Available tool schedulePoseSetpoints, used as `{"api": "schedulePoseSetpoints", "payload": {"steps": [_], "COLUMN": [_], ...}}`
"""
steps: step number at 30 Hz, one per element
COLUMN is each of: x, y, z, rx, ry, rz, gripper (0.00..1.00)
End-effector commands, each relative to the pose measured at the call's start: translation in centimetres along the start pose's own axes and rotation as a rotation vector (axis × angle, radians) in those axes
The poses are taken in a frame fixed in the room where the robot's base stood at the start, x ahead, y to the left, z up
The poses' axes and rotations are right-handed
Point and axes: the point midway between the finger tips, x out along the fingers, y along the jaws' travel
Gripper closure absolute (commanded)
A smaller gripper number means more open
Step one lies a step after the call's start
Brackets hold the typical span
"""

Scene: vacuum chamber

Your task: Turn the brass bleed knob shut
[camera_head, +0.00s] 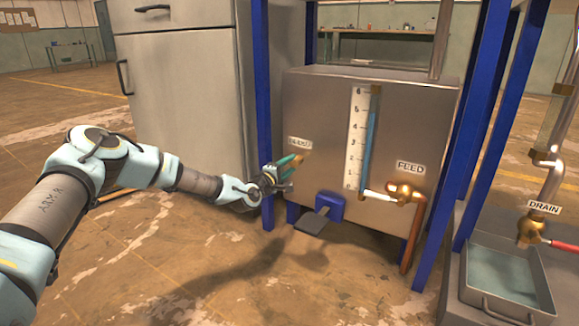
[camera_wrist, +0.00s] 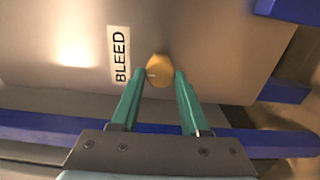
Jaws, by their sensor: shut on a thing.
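The brass bleed knob (camera_wrist: 159,69) sticks out of the metal tank's front, next to the BLEED label (camera_wrist: 119,54) in the wrist view. My gripper (camera_wrist: 160,76) has its two green fingers shut on the knob, one on each side. In the head view my gripper (camera_head: 290,166) reaches the tank's left side, and the knob (camera_head: 301,157) shows only in part beyond the fingers. A small pale mark shows on the knob's face in the wrist view.
The tank (camera_head: 320,100) stands between blue posts (camera_head: 262,120). A sight gauge (camera_head: 361,140), a FEED valve (camera_head: 402,192) and a blue bracket with a dark pedal (camera_head: 318,217) are right of my gripper. A grey cabinet (camera_head: 180,100) stands left. A DRAIN valve (camera_head: 528,232) hangs over a water tray (camera_head: 480,302).

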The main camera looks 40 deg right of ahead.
Motion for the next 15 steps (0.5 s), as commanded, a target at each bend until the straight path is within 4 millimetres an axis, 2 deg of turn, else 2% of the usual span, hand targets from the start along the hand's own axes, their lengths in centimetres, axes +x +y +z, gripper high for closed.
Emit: {"api": "schedulePoseSetpoints", "payload": {"steps": [6, 7, 14, 15], "x": [-0.01, -0.01, -0.01, -0.01], "y": [-0.06, -0.06, -0.03, -0.03], "z": [-0.01, -0.01, -0.01, -0.01], "rx": [-0.002, -0.002, -0.001, 0.0], "ry": [0.001, 0.001, 0.001, 0.0], "rz": [-0.001, -0.001, -0.001, -0.001], "gripper": [1.0, 0.52, 0.26, 0.25]}}
